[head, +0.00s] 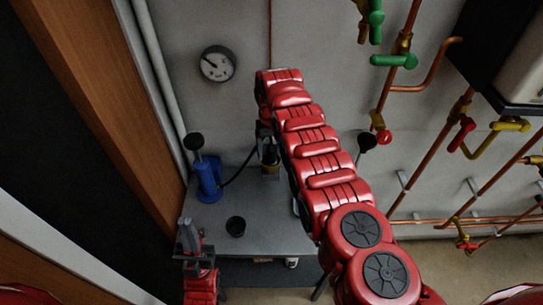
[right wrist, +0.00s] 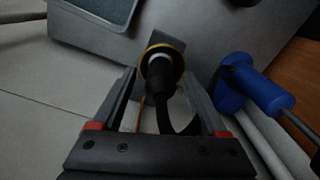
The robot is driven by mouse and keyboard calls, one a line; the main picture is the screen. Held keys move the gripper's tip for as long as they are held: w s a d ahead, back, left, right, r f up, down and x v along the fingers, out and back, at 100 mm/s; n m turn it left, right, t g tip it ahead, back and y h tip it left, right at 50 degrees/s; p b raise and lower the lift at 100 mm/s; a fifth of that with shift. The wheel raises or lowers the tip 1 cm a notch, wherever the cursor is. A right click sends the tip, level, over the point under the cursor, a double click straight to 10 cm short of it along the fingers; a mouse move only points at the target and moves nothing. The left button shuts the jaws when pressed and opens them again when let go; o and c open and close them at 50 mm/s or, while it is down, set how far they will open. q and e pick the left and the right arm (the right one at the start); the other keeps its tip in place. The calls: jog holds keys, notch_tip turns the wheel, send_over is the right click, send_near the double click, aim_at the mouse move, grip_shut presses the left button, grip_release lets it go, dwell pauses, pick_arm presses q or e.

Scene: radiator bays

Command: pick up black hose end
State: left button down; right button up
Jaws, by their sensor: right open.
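The black hose end (right wrist: 158,82) shows in the right wrist view, with a yellow ring (right wrist: 160,52) at its far side. The hose curves back toward my gripper. My right gripper (right wrist: 160,80) is open, with one finger on each side of the hose end and visible gaps between. In the head view my right gripper (head: 267,138) points down over the bench, and the black hose (head: 238,169) runs to it from the blue pump (head: 207,178). My left gripper (head: 189,236) is low at the left, by the bench's front edge; its jaws are too small to read.
A black cup (head: 235,227) stands on the grey bench (head: 205,222). The blue pump (right wrist: 240,83) is close to the right finger in the right wrist view. A gauge (head: 217,63) and copper pipes (head: 408,185) with coloured valves are on the wall.

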grip_shut()
dwell(0.4)
